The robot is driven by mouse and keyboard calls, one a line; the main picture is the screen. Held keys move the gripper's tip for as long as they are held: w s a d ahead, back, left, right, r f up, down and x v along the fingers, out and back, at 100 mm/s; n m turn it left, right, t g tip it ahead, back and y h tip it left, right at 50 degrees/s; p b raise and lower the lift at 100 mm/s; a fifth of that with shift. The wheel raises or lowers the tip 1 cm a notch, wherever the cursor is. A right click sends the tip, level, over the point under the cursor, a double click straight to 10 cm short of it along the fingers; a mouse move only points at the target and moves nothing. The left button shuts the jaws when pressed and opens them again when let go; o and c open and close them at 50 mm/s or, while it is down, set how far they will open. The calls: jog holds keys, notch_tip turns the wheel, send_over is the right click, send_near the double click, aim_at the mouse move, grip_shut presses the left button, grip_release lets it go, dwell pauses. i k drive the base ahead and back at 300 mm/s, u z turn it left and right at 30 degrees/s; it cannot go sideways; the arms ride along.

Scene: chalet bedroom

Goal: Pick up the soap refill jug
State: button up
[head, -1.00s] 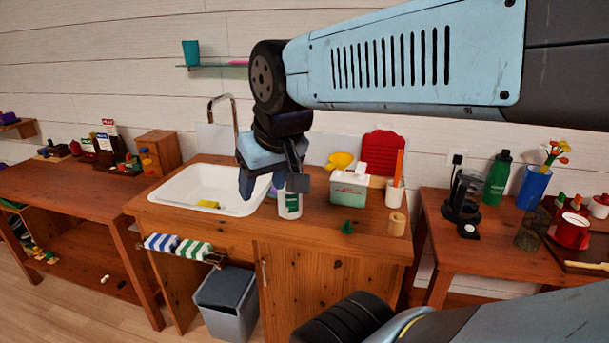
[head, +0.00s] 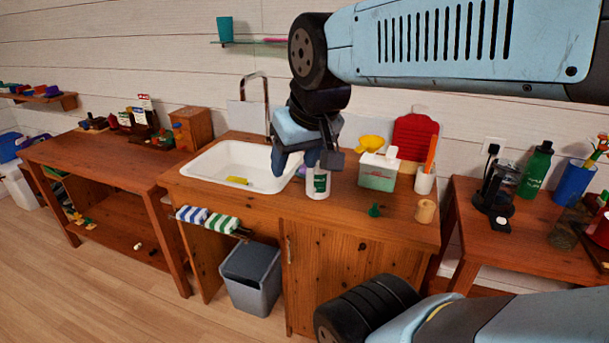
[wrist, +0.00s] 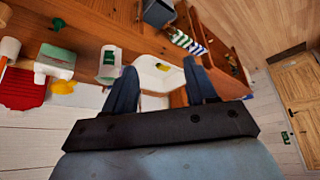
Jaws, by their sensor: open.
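A white bottle with a green label (head: 318,183), which looks like the soap refill jug, stands upright on the wooden sink counter (head: 345,215), right of the sink. My gripper (head: 302,164) is open and empty, pointing down above the counter; in the head view it covers the bottle's upper part. In the wrist view the bottle (wrist: 109,62) is left of the fingers, outside the gap between them. A white-and-green container with a small cap (head: 378,176) stands farther right; its label is too small to read.
The white sink (head: 225,165) holds a yellow item. A green cone-shaped piece (head: 374,210), a wooden cylinder (head: 426,211) and a utensil cup (head: 424,181) stand on the counter's right side. A red board (head: 415,137) leans at the back. A grey bin (head: 252,277) stands below.

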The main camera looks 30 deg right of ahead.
aim_at(318, 180)
jog(key=u, duration=0.9)
jog(key=i, duration=0.15)
jog(key=z, duration=3.65)
jog(key=i, duration=0.25)
jog(key=z, duration=1.55)
jog(key=k, duration=0.55)
jog(key=u, duration=0.1)
jog(key=k, duration=1.1)
jog(key=u, duration=0.65)
jog(key=k, duration=0.45)
jog(key=u, duration=0.25)
